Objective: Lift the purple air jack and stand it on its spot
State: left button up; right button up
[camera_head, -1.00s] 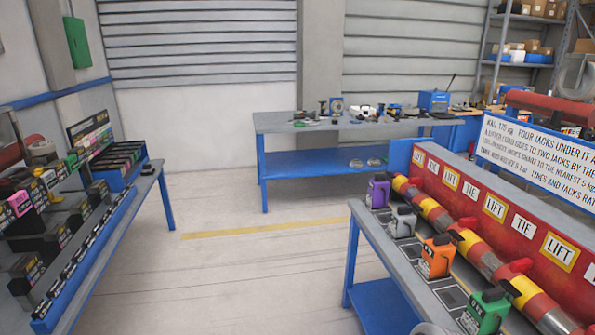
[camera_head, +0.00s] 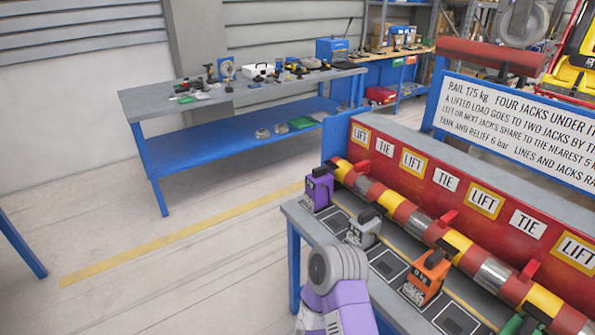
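The purple air jack (camera_head: 319,191) stands upright at the far left end of the grey bench (camera_head: 298,212), beside the end of the striped rail (camera_head: 402,210). A grey jack (camera_head: 363,231) and an orange jack (camera_head: 426,276) stand nearer along the same row. Dark marked squares (camera_head: 388,266) show on the bench top between the jacks. Part of a green jack (camera_head: 520,322) shows at the bottom edge. A purple and grey link of my own arm rises at the bottom centre, in front of the bench. Neither gripper shows, and nothing is seen holding the purple jack.
A red panel (camera_head: 450,188) with LIFT and TIE labels runs behind the rail. A white text sign (camera_head: 515,130) stands above it. A blue table (camera_head: 235,92) with tools stands at the back. The floor left of the bench is clear.

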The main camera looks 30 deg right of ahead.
aim_at(319, 183)
jog(key=i, duration=2.7)
jog(key=z, duration=2.5)
